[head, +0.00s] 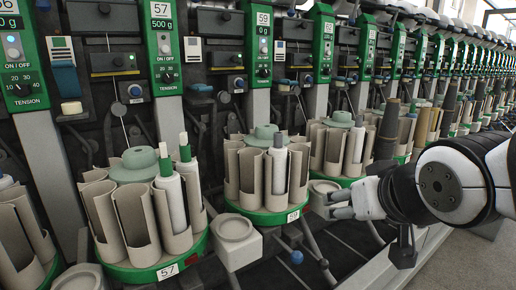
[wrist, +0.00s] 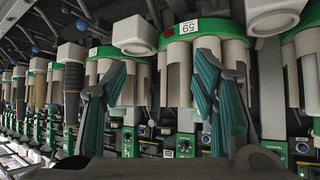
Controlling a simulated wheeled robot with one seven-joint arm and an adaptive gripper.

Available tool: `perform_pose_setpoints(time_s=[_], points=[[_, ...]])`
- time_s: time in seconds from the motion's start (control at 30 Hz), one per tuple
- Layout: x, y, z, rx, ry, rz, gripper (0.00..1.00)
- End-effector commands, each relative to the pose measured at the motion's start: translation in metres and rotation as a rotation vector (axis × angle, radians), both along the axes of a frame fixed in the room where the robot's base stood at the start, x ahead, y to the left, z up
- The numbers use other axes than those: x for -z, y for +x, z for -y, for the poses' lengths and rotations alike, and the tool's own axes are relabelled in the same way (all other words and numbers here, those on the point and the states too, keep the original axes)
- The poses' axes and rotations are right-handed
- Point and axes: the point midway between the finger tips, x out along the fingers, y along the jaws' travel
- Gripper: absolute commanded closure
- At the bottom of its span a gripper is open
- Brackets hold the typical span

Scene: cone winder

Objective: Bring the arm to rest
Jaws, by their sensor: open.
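My gripper (head: 343,201) is at the right of the head view, in front of the row of winder magazines. In the wrist view the teal fingers of my gripper (wrist: 160,85) stand wide apart with nothing between them. That view shows the machine upside down. The magazine labelled 59 (head: 272,216) is left of my gripper in the head view, and its label also shows in the wrist view (wrist: 188,28). My arm reaches in from the right edge, holding nothing.
The magazine labelled 57 (head: 158,272) holds white bobbins (head: 172,205) with green tips. A square beige cup (head: 235,238) juts out between the magazines, and another (head: 325,194) is close to my gripper. The grey floor (head: 465,265) at lower right is clear.

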Motion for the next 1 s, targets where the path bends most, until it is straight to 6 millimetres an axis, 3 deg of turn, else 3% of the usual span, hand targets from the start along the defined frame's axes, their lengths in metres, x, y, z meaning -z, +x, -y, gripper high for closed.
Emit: perform_pose_setpoints(time_s=[0.3,0.5,0.7,1.0], points=[[0.05,-0.136,0.028,0.089,-0.027,-0.483,0.46],[0.06,-0.204,0.029,0.106,-0.022,-0.7,0.46],[0.062,-0.259,0.027,0.11,-0.012,-0.87,0.46],[0.016,-0.25,0.027,0.105,-0.012,-0.839,0.46]])
